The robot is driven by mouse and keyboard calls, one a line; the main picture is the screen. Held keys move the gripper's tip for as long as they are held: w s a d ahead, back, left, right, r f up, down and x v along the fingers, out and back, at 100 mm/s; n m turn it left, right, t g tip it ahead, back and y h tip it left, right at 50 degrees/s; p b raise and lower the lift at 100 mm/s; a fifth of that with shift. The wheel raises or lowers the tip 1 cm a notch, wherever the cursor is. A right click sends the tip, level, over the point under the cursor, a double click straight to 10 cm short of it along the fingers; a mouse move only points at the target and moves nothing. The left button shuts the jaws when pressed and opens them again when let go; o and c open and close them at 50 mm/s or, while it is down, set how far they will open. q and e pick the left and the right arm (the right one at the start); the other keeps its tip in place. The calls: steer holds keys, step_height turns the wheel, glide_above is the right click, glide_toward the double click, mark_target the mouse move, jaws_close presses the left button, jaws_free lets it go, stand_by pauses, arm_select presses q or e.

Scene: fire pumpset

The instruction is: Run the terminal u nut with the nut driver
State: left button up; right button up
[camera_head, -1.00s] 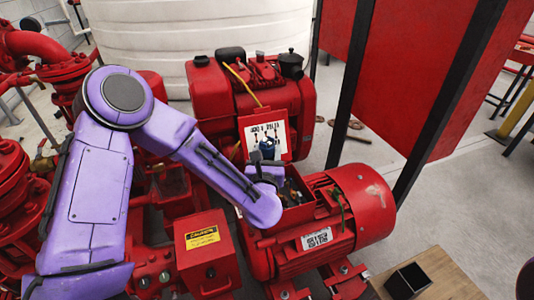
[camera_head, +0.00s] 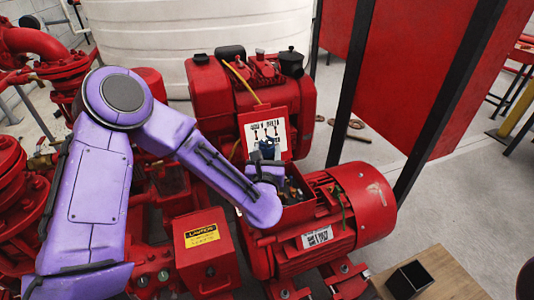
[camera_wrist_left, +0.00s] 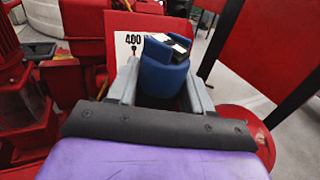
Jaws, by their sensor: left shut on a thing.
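My left gripper (camera_wrist_left: 161,88) is shut on the blue handle of the nut driver (camera_wrist_left: 162,75), which stands between the two grey fingers in the left wrist view. In the head view, the blue driver (camera_head: 267,148) shows above the purple wrist, in front of the open lid (camera_head: 276,131) with its white diagram label. The gripper is over the left side of the open terminal box (camera_head: 297,213) on the red motor (camera_head: 362,205). The terminal U nut and the driver's lower end are hidden by the gripper and arm. My right gripper is not in view.
A red engine (camera_head: 240,100) stands behind the motor. A red box with a caution label (camera_head: 207,260) is left of the motor. A black open bin (camera_head: 410,279) sits on a wooden surface (camera_head: 446,270) at the lower right. A dark post (camera_head: 356,75) rises behind the motor.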

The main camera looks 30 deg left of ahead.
mark_target(267, 141)
arm_select(q)
steer(key=shift+f+b, duration=0.25)
steer(key=shift+b, duration=0.55)
stand_by(1.4)
steer(key=shift+r, duration=0.15)
steer(key=shift+r+p, duration=2.2)
steer(key=shift+r, duration=0.75)
steer(key=shift+f, duration=0.1)
